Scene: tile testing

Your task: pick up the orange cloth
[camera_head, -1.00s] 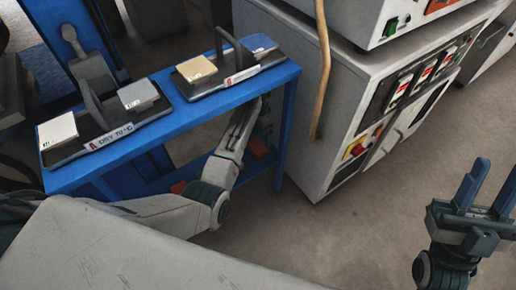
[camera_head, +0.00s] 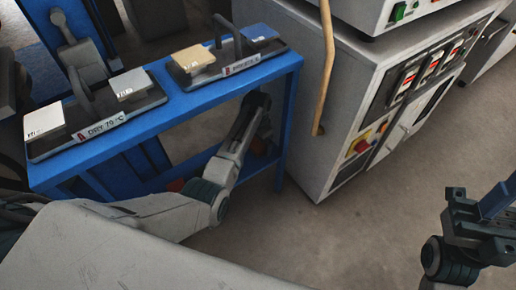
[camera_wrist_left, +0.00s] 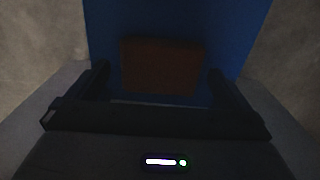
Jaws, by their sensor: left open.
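The orange cloth (camera_wrist_left: 162,65) shows in the left wrist view as a dark, rust-coloured, roughly rectangular patch on a blue shelf (camera_wrist_left: 230,35). My left gripper (camera_wrist_left: 159,75) is open, with one finger on each side of the cloth's near part. I cannot tell whether the fingers touch it. In the head view my left gripper (camera_head: 257,104) reaches under the blue table's top and is dark and partly hidden. My right gripper (camera_head: 492,208) is at the right edge, away from the table, partly cut off, and its opening is unclear.
The blue table (camera_head: 215,93) carries two dark trays with pale tiles and upright handles. A red item (camera_head: 175,185) lies on its lower shelf. A grey machine cabinet (camera_head: 310,130) with a hanging wooden stick (camera_head: 327,60) stands close on the right. The floor in front is clear.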

